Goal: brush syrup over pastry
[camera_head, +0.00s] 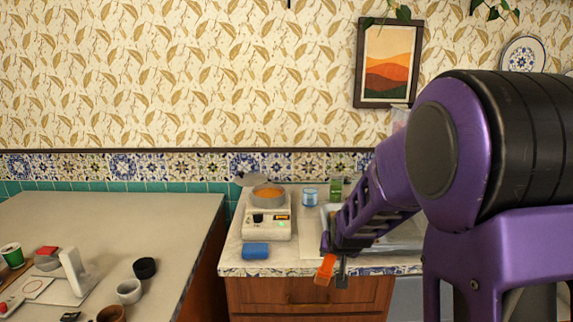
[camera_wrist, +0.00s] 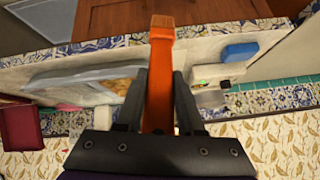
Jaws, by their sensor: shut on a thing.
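My gripper (camera_head: 334,262) is shut on an orange brush (camera_head: 325,269), in front of the counter's front edge. In the wrist view, the orange brush (camera_wrist: 161,75) is between the two dark fingers of my gripper (camera_wrist: 160,95). Its bristles cannot be made out. A pan of orange syrup (camera_head: 268,193) sits on a white heating unit (camera_head: 266,223) to the left of my gripper. A clear tray (camera_wrist: 75,75) with golden pastry (camera_wrist: 115,86) lies on the counter. In the head view my arm hides most of the tray (camera_head: 408,236).
A blue block (camera_head: 256,251) lies at the counter's front left; it also shows in the wrist view (camera_wrist: 240,52). A blue jar (camera_head: 310,196) and a green glass (camera_head: 336,189) stand behind. Another table (camera_head: 150,215) at left holds cups. A dark red box (camera_wrist: 21,128) is beyond the tray.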

